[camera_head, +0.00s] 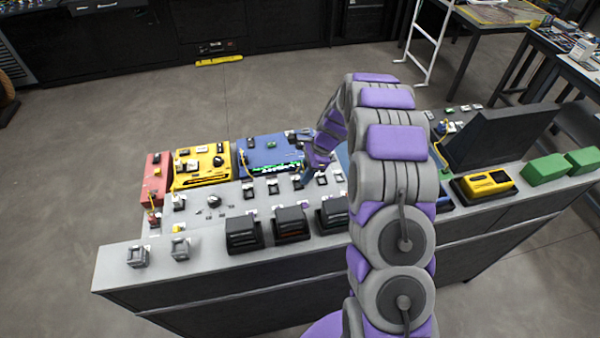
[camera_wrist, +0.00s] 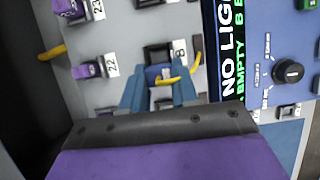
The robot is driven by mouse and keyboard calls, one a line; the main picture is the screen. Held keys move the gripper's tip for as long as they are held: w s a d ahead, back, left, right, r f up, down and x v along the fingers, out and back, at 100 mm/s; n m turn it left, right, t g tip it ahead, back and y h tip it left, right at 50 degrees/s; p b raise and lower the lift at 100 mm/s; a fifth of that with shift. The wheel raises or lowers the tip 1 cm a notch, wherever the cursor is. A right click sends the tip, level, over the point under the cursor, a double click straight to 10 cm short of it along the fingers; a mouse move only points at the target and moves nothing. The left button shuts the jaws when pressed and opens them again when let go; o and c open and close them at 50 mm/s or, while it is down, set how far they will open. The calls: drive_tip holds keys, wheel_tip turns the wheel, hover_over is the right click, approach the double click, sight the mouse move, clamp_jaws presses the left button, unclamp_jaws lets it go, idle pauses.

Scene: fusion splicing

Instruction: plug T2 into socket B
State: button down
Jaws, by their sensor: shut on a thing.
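My gripper (camera_wrist: 158,95) has two blue fingers shut on a small blue-grey plug (camera_wrist: 158,74) with a short yellow cable (camera_wrist: 176,79); I take it to be T2. Just above the plug in the wrist view is a black square socket (camera_wrist: 156,54) on the light panel. The mark beside it (camera_wrist: 180,50) reads as B or 8. The plug overlaps the socket's lower edge in the picture; whether it is inserted, I cannot tell. In the head view, my gripper (camera_head: 309,172) is over the bench beside the blue unit; the plug is too small to make out there.
In the wrist view, a lit display (camera_wrist: 231,60) reads "NO LIG" and "EMPTY", with a black knob (camera_wrist: 289,71) at its right. Purple connectors (camera_wrist: 88,69) near labels 22 and 23 stand at left. In the head view, black boxes (camera_head: 291,223) line the bench's front.

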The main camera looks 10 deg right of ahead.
drive_tip(key=shift+d, duration=0.2)
drive_tip(key=shift+a, duration=0.9)
drive_tip(key=shift+d, duration=1.25)
drive_tip(key=shift+a+p, duration=1)
drive_tip(key=shift+a, duration=1.25)
drive_tip(key=shift+d, duration=0.45)
drive_tip(key=shift+s+a+f, duration=0.1)
drive_tip(key=shift+a+f, duration=0.1)
drive_tip(key=shift+a, duration=0.15)
